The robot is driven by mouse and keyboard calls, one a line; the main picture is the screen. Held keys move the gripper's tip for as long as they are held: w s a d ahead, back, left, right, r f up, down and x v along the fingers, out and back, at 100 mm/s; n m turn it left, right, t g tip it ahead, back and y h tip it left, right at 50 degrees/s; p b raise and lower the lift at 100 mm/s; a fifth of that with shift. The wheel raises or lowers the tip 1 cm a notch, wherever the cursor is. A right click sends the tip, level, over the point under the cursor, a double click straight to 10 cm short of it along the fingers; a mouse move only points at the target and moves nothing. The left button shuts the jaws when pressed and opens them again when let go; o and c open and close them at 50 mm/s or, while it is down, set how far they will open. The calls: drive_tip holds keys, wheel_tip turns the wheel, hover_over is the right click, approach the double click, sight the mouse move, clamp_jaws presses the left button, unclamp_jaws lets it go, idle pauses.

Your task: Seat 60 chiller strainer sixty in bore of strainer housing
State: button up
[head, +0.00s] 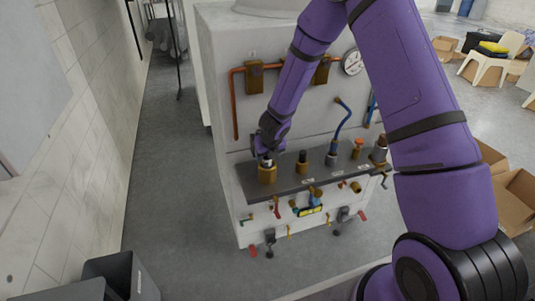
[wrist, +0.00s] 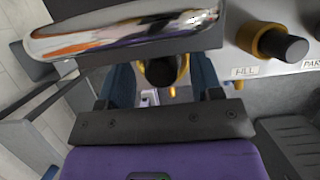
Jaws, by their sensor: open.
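My gripper (head: 265,150) is open and sits just above a brass fitting (head: 267,175) at the left end of the shelf. A small pale piece shows at the fitting's top, under my gripper. In the wrist view my dark fingers (wrist: 162,85) stand on either side of a black round part (wrist: 158,72) with a yellow-brass rim. I cannot tell if this black part is the strainer, or whether the fingers touch it. A shiny chrome shape (wrist: 125,32) crosses the top left of the wrist view; what it is cannot be told.
The dark shelf (head: 285,178) also carries a black-topped brass fitting (head: 302,162), a blue hose (head: 343,120) on a fitting, an orange-topped part (head: 357,148) and a silver one (head: 379,151). Copper pipe (head: 235,105) and a gauge (head: 352,62) are behind. Several small valves hang below.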

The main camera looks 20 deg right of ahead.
drive_tip(key=shift+r, duration=0.65)
drive_tip(key=s+a+r+n+t+y, duration=0.1)
drive_tip(key=s+r+n, duration=0.4)
drive_tip(key=r, duration=0.6)
drive_tip(key=s+a+r+n+t+y, duration=0.15)
drive_tip(key=s+r+n, duration=0.25)
drive_tip(key=r+n, duration=0.55)
drive_tip(key=s+r+n+t+y, duration=0.15)
drive_tip(key=s+r+n, duration=0.25)
drive_tip(key=r, duration=0.8)
drive_tip(key=s+d+r+n+g+h, duration=0.1)
drive_tip(key=s+d+r+n, duration=0.1)
drive_tip(key=s+n, duration=0.3)
drive_tip(key=s+d+r+n+g+h, duration=0.1)
drive_tip(key=s+d+n, duration=0.3)
drive_tip(key=s, duration=0.7)
drive_tip(key=s+d+r+n+g+h, duration=0.1)
drive_tip(key=s+d+r+n+h, duration=0.1)
drive_tip(key=s+n, duration=0.6)
drive_tip(key=shift+s+d+r, duration=0.3)
drive_tip(key=shift+d, duration=0.4)
